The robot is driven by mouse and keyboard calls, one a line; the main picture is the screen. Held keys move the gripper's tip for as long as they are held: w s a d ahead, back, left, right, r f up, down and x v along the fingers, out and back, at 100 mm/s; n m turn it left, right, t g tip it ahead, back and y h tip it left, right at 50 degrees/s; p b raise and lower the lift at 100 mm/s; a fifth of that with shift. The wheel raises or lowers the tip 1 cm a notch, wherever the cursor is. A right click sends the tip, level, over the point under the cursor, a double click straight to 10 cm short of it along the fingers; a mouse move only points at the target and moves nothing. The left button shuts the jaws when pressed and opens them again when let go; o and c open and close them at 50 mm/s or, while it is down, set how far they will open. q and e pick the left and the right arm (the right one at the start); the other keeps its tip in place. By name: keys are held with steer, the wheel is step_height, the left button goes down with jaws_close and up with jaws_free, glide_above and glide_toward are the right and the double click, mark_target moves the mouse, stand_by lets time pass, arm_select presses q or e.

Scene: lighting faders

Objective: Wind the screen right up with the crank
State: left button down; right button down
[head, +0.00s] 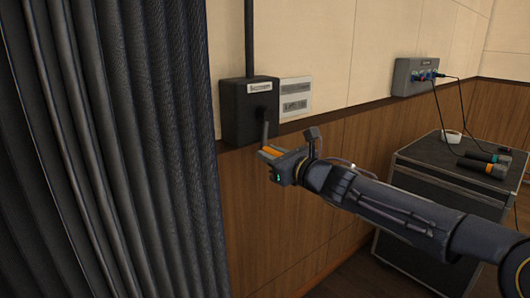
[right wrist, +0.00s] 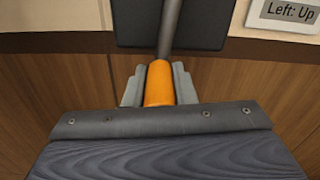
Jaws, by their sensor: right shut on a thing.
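The crank (head: 264,131) hangs from the front of a dark wall box (head: 235,105), with its arm pointing down. Its orange handle (right wrist: 159,84) sits between the fingers of my right gripper (head: 270,153), which is shut on it. In the right wrist view the fingers of my right gripper (right wrist: 160,86) flank the orange handle, and the grey crank arm (right wrist: 170,30) runs up to the box. The screen itself is not in view. My left gripper is not in view.
A label plate (head: 295,97) beside the box partly reads "Left: Up" in the right wrist view (right wrist: 287,12). A dark curtain (head: 110,150) fills the left. A socket box (head: 415,76) with cables is on the wall.

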steer(key=shift+w+d+r+n, duration=0.2)
steer(key=shift+w+d+n, duration=0.25)
steer(key=shift+n, duration=0.35)
steer(key=shift+s, duration=0.1)
steer(key=c, duration=1.6)
jaws_free()
steer(key=o, duration=0.4)
steer(key=shift+f, duration=0.1)
steer(key=shift+d, duration=0.1)
steer(key=b+v, duration=0.1)
steer(key=v, duration=0.6)
steer(key=shift+s+d, duration=0.2)
steer(key=shift+s, duration=0.1)
